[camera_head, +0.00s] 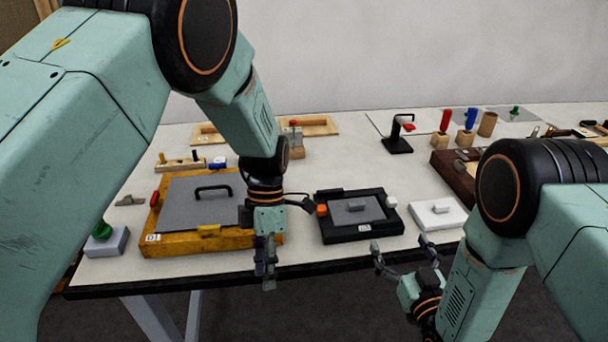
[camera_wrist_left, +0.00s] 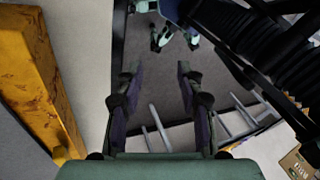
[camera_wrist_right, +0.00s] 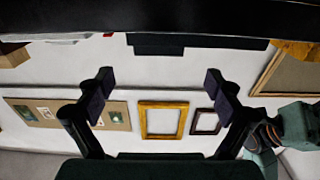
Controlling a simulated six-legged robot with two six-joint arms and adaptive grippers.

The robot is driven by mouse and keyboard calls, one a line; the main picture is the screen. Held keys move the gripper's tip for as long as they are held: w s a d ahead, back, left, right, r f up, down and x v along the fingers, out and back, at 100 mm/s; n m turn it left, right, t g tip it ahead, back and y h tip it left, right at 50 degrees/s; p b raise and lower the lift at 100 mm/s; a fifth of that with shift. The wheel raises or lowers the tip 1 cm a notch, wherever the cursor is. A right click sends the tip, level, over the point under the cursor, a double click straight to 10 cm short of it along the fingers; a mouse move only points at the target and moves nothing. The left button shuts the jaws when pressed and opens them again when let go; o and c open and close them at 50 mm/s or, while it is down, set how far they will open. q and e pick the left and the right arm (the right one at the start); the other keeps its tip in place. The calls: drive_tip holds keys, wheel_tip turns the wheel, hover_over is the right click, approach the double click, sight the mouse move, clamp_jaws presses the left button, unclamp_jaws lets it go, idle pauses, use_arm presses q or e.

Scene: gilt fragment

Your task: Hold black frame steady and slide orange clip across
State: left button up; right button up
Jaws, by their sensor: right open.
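The black frame (camera_head: 364,234) lies flat on the table near its front edge, around a grey panel with a small grey block (camera_head: 357,207). The orange clip (camera_head: 321,210) sits at the frame's left side, and a white clip (camera_head: 391,201) sits at its right side. My left gripper (camera_head: 265,262) points down at the table's front edge, left of the black frame and apart from it. Its fingers stand apart and empty in the left wrist view (camera_wrist_left: 158,75). My right gripper (camera_head: 401,246) is open and empty in front of the table, below and right of the frame.
A yellow wooden frame (camera_head: 190,246) with a grey handled panel stands close beside my left gripper. A white block (camera_head: 437,214) lies right of the black frame. A black stand (camera_head: 397,143) and coloured pegs stand behind. Bare table lies behind the black frame.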

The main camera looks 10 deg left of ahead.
sight(389, 223)
use_arm(q)
drive_tip(key=w+d+r+t, duration=0.1)
drive_tip(key=w, duration=0.2)
drive_tip(key=w+d+r+t+h, duration=0.1)
drive_tip(key=w+r, duration=0.1)
drive_tip(key=w+d+r+t, duration=0.1)
drive_tip(key=w, duration=0.2)
drive_tip(key=shift+w+d+r+h, duration=0.15)
drive_tip(key=shift+w+r+h, duration=0.1)
drive_tip(key=shift+w+h, duration=0.15)
use_arm(e)
drive_tip(key=shift+d, duration=0.25)
drive_tip(key=shift+a, duration=0.25)
drive_tip(key=shift+d, duration=0.1)
drive_tip(key=shift+w, duration=0.3)
drive_tip(key=x, duration=0.5)
drive_tip(key=shift+w+a, duration=0.4)
drive_tip(key=shift+w, duration=0.6)
use_arm(q)
drive_tip(key=w+d+r+t+h, duration=0.1)
drive_tip(key=w+r+t, duration=0.2)
drive_tip(key=w+r, duration=0.2)
drive_tip(key=w, duration=0.3)
drive_tip(key=shift+w+d+r+m+t, duration=0.15)
drive_tip(key=shift+w+r+m+t, duration=0.1)
drive_tip(key=shift+r+m+t, duration=0.1)
use_arm(e)
drive_tip(key=shift+a, duration=0.15)
